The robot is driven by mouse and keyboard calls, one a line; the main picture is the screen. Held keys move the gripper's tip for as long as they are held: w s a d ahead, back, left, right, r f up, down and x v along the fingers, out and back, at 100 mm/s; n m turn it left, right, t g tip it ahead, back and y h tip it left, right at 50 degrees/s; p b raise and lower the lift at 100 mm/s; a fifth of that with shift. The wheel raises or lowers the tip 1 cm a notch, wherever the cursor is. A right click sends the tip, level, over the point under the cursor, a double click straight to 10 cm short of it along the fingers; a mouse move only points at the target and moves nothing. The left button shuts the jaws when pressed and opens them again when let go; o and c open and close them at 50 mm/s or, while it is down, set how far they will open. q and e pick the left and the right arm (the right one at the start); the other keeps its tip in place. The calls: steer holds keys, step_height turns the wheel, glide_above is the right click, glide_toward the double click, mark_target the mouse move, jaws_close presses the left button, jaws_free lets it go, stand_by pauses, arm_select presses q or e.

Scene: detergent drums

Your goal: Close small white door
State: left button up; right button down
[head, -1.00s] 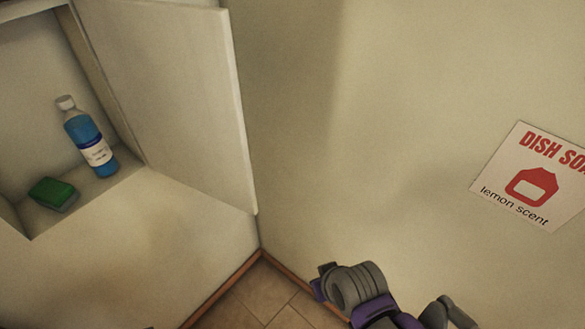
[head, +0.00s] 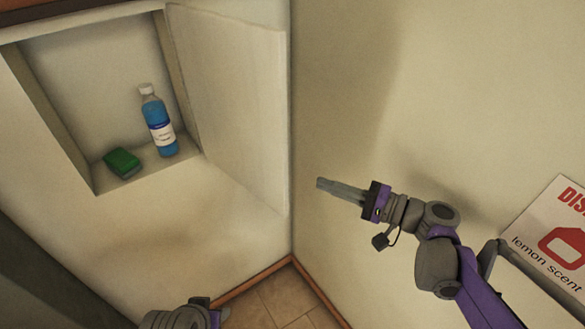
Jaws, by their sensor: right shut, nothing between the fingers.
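The small white door (head: 232,95) stands open, swung out to the right of a wall cabinet (head: 82,165). Inside the cabinet are a blue bottle (head: 160,128) and a green sponge (head: 121,162). My right gripper (head: 322,185) is shut and empty, pointing left, to the right of the door's lower outer edge and apart from it in the picture.
A wall meets the cabinet wall in a corner just right of the door. Tiled floor (head: 283,302) shows below. A dark vertical surface (head: 40,270) is at lower left.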

steer(key=p+x, duration=0.1)
steer(key=x, duration=0.9)
steer(key=shift+r, duration=0.25)
